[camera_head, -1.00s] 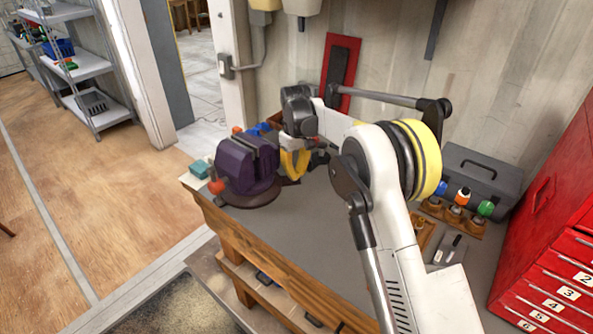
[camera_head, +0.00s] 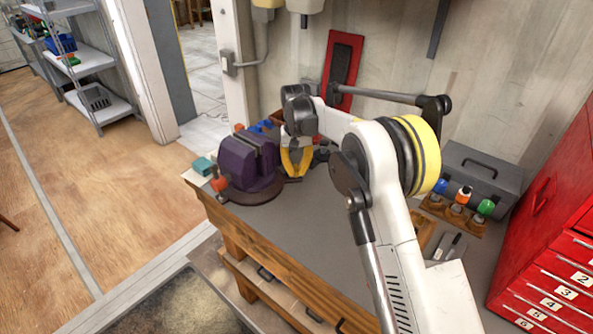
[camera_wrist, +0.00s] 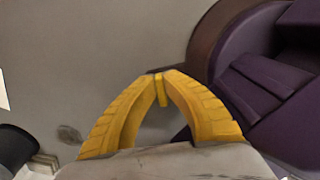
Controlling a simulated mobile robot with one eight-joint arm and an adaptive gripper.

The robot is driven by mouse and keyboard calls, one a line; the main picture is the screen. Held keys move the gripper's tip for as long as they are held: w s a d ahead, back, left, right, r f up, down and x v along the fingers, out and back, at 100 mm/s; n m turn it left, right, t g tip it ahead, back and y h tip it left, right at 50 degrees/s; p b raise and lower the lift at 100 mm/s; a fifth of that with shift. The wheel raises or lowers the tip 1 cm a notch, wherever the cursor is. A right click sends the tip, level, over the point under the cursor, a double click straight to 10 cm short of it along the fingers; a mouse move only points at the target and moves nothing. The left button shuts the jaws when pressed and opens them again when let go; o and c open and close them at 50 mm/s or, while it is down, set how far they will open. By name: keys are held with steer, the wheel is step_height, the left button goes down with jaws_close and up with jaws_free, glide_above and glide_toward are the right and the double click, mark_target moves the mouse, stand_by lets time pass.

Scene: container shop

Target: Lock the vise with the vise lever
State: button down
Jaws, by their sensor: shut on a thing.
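The purple vise (camera_head: 236,163) stands on a round dark base at the left end of the workbench, with an orange-red knob (camera_head: 219,184) at its left front. Its purple body also fills the right of the wrist view (camera_wrist: 285,80). My gripper (camera_head: 298,176) is low over the bench, just right of the vise. In the wrist view its yellow fingers (camera_wrist: 160,76) meet at the tips around a small, narrow yellow piece (camera_wrist: 161,91). I cannot tell for sure whether this piece is the vise lever. My arm and fingers hide part of the area behind.
The grey workbench top (camera_head: 300,215) is clear in front of the vise. Bottles in a wooden rack (camera_head: 455,213), a grey toolbox (camera_head: 485,180) and a red drawer cabinet (camera_head: 560,235) are at the right.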

mark_target(296, 170)
stand_by(0.3)
steer(key=c, duration=1.5)
jaws_free()
step_height(296, 170, up, 12)
